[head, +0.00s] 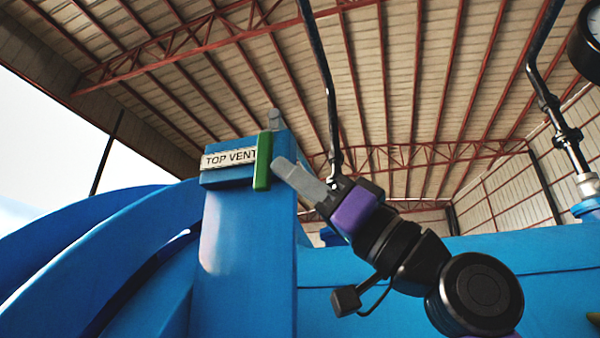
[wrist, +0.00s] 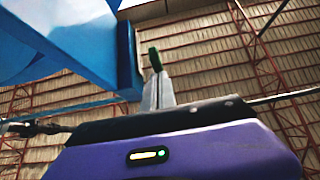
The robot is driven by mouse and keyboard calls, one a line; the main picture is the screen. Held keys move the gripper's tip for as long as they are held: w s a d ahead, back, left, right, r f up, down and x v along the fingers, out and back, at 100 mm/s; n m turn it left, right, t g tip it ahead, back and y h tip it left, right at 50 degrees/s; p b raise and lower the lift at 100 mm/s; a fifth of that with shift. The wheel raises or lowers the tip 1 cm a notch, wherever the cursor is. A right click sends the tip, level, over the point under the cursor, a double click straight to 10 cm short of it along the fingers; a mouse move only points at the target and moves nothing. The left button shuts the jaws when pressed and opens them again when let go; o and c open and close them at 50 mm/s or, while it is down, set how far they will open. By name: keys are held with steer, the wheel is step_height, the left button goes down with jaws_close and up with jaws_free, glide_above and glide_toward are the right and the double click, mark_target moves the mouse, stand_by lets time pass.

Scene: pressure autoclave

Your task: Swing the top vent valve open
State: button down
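The top vent valve handle (head: 263,161) is a green bar hanging upright on the blue post (head: 245,240), beside the "TOP VENT" label (head: 229,158). A grey piece (head: 275,120) shows at the post's top. My gripper (head: 281,168) comes from the lower right, its grey fingertips at the handle's right edge. In the wrist view my gripper (wrist: 157,78) has its two fingers close together, and the green handle (wrist: 155,58) shows just past their tips. I see no clear grip on the handle; whether the tips touch it, I cannot tell.
A blue curved vessel body (head: 110,250) fills the lower left. A dark pipe (head: 322,80) passes behind my gripper. Another pipe with a fitting (head: 566,137) and a gauge (head: 590,45) stand at the right. Open air lies around the post's top.

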steer(key=shift+w+a+f, duration=0.15)
steer(key=shift+a+f, duration=0.15)
steer(key=shift+a, duration=0.4)
steer(key=shift+d+f, duration=0.15)
steer(key=shift+f, duration=0.05)
steer(key=d+r+b+v, duration=0.1)
steer(key=b+v, duration=0.1)
steer(key=v, duration=0.6)
steer(key=shift+b, duration=0.35)
steer(key=shift+s, duration=0.25)
